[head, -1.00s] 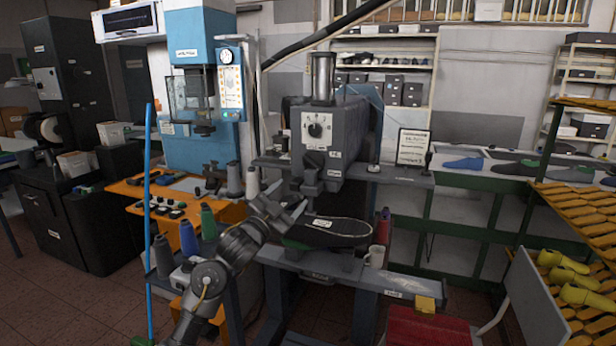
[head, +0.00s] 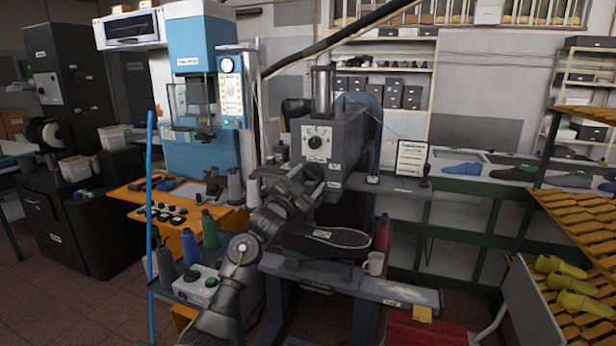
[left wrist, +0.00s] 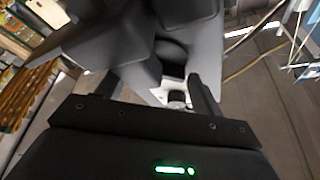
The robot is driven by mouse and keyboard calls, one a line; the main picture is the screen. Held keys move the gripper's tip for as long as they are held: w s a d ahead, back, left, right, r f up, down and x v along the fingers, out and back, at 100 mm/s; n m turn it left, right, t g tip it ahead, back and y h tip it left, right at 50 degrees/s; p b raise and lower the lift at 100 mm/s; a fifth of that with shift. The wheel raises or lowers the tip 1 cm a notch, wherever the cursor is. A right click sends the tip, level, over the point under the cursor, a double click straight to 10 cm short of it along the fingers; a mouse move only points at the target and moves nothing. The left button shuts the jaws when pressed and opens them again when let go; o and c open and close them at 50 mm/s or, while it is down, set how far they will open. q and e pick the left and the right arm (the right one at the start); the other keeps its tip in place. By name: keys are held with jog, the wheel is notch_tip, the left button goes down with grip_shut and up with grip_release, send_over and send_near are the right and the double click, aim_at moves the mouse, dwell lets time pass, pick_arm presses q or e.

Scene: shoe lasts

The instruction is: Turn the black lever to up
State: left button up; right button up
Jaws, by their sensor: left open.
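A grey press machine (head: 358,140) stands mid-view with a round dial and a black knob (head: 315,142) on its front. I cannot tell for sure which part is the black lever. My left gripper (head: 308,180) is open in front of the machine head, below the dial, with its fingers toward it. In the left wrist view the open fingers (left wrist: 155,85) are on either side of grey machine parts. A short dark cylindrical part (left wrist: 177,98) shows between them; nothing is clearly gripped. My right gripper is not in view.
Below the gripper a dark sole-shaped pad (head: 325,237) lies on the machine. Spools (head: 209,229) and a control box (head: 196,286) are at left. A blue pole (head: 150,220) stands farther left.

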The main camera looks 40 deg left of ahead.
pick_arm(q)
jog(key=shift+w, duration=0.15)
jog(key=c, duration=0.7)
